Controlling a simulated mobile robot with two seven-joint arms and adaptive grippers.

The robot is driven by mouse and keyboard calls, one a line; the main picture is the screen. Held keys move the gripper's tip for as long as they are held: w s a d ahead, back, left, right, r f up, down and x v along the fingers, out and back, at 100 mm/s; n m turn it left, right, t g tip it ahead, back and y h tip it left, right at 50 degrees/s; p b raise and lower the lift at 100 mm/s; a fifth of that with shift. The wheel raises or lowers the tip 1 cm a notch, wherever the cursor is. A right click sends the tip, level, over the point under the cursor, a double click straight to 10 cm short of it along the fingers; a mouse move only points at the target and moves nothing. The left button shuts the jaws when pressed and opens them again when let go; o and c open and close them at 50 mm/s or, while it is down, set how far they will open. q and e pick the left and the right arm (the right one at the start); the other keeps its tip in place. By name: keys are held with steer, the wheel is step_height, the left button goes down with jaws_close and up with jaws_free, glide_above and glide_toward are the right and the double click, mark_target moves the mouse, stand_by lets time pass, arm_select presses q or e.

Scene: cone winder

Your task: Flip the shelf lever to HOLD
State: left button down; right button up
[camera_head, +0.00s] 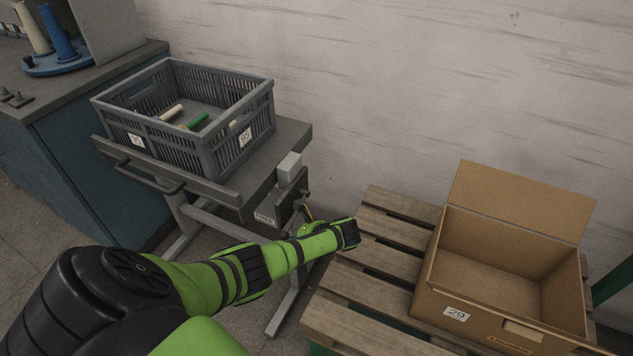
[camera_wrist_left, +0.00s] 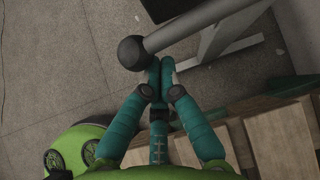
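A lever with a black ball knob (camera_wrist_left: 132,52) on a thick grey rod (camera_wrist_left: 205,22) crosses the top of the left wrist view. My left gripper (camera_wrist_left: 161,67) has its teal fingers drawn together at the tips, right beside the knob and rod. I see nothing between them; I cannot tell if they touch the lever. In the head view my green left arm (camera_head: 315,243) reaches to the side of the cart shelf (camera_head: 294,134), hiding the fingers and knob. A dark box with a small label (camera_head: 265,218) hangs under the shelf edge; its lettering is too small to read.
A grey crate (camera_head: 185,147) with several cones stands on the shelf. An open cardboard box (camera_head: 475,309) sits on a wooden pallet (camera_head: 372,260) to the right. A blue cabinet (camera_head: 100,165) stands at the left, and the wall is behind.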

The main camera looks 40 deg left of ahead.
mark_target(285, 235)
arm_select(q)
steer(key=shift+m+g+h, duration=0.3)
steer(key=shift+m+g, duration=0.2)
steer(key=shift+g, duration=0.4)
steer(key=r+p, duration=0.2)
steer(key=s+r+p, duration=0.1)
steer(key=r+p, duration=0.1)
steer(key=shift+s+d+r, duration=0.1)
steer(key=shift+d+r, duration=0.05)
steer(key=shift+r, duration=0.1)
arm_select(e)
steer(key=r, duration=0.1)
steer(key=s+r, duration=0.1)
steer(key=r, duration=0.3)
steer(key=shift+s, duration=0.35)
arm_select(q)
steer(key=shift+r, duration=0.15)
arm_select(e)
steer(key=shift+r, duration=0.1)
